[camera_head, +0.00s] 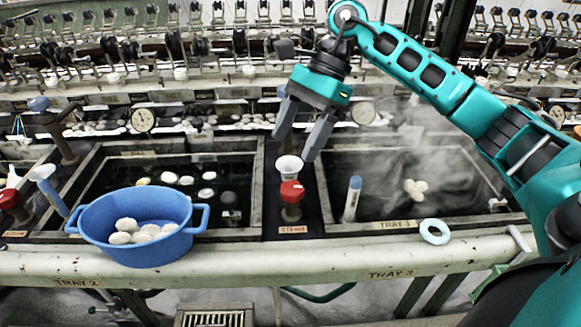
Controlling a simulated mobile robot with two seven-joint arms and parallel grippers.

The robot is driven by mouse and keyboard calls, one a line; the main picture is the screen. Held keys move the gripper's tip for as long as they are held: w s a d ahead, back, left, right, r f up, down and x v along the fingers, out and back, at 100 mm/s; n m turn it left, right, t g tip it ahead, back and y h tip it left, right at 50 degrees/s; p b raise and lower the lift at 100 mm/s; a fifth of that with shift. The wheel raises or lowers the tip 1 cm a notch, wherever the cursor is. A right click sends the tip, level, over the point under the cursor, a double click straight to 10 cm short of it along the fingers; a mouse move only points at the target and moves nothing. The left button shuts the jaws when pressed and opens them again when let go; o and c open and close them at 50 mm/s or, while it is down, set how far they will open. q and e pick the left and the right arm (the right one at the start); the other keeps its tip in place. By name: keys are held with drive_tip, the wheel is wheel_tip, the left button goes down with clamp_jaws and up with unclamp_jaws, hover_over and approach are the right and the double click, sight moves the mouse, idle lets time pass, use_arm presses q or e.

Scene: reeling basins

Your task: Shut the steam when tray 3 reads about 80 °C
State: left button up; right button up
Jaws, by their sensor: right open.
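The red steam valve knob (291,193) stands on the dark panel between the two basins, above a label reading STEAM. My right gripper (294,150) is open and empty above the knob, apart from it, with its fingers pointing down. My left gripper is not in view.
A white cup (289,168) sits just behind the knob, close under my right gripper. A blue tub (137,226) of cocoons stands at the tray 2 front edge. A pale blue ring (435,231) lies on the tray 3 rim. Another red knob (10,199) is at far left.

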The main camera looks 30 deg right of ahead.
sight(293, 187)
drive_tip(key=d+r+h, duration=0.1)
drive_tip(key=d+h, duration=0.1)
drive_tip(key=d, duration=0.2)
drive_tip(key=shift+n, duration=0.3)
drive_tip(key=x, duration=1.2)
drive_tip(key=shift+w+a+f, duration=0.1)
drive_tip(key=shift+w+a, duration=0.1)
drive_tip(key=shift+w, duration=0.05)
drive_tip(key=shift+c, duration=0.4)
drive_tip(key=c, duration=1)
